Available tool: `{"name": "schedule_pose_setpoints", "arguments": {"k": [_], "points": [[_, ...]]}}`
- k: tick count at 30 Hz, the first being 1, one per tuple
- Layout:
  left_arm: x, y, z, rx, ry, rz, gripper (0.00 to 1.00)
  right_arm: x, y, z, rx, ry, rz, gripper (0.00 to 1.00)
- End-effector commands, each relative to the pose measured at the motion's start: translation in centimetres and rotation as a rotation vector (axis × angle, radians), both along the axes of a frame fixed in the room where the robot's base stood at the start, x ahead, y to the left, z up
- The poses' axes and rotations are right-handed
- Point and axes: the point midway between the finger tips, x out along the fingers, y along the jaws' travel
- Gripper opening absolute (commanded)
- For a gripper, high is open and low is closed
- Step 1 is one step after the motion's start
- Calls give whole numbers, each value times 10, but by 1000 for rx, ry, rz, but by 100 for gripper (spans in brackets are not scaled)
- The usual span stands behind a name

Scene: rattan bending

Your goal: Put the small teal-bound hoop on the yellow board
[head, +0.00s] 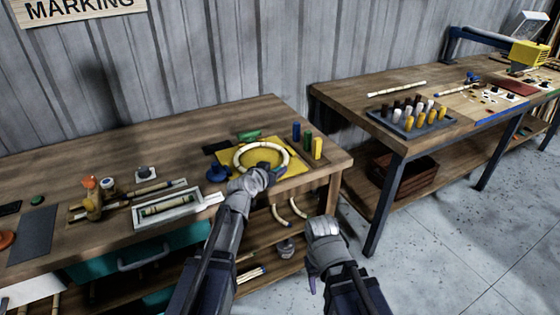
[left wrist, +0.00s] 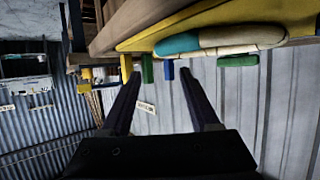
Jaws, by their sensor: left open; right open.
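The cream hoop (head: 262,144) lies on the yellow board (head: 294,169) at the right end of the left bench. Its teal binding (left wrist: 177,44) shows in the left wrist view, with the hoop resting against the board (left wrist: 215,17). My left gripper (head: 268,171) is at the hoop's near side and hides part of it. In the left wrist view its fingers (left wrist: 161,76) are apart with nothing held between them, and the hoop is clear of them. My right gripper (head: 322,228) is open and empty, in front of the bench's right corner.
Green, blue and yellow blocks (head: 318,148) stand right of the board. A green piece (head: 248,135) lies behind the hoop. A white-framed tray (head: 168,208) is to the left. A second bench (head: 345,100) holds a peg tray (head: 410,122); a floor gap separates the benches.

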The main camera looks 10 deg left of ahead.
Motion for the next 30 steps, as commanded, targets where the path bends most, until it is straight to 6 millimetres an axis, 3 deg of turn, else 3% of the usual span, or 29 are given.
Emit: {"name": "schedule_pose_setpoints", "arguments": {"k": [1, 6, 18, 21, 23, 25, 27, 30], "points": [[-12, 2, 7, -1, 0, 1, 62, 0, 0, 7, 0, 0, 0, 50], [-26, 7, 12, 0, 0, 0, 62, 0, 0, 12, 0, 0, 0, 50], [-31, 9, 13, 0, 1, -1, 62, 0, 0, 13, 0, 0, 0, 50], [-40, -4, 4, 6, 46, -32, 62, 0, 0, 13, 0, 0, 0, 50], [-56, -22, -10, 17, 121, -74, 62, 0, 0, 13, 0, 0, 0, 50], [-85, -46, -35, 43, 257, -134, 62, 0, 0, 13, 0, 0, 0, 50], [-124, -67, -63, 89, 425, -180, 62, 0, 0, 13, 0, 0, 0, 50], [-182, -77, -95, 175, 663, -192, 62, 0, 0, 13, 0, 0, 0, 50]]}}
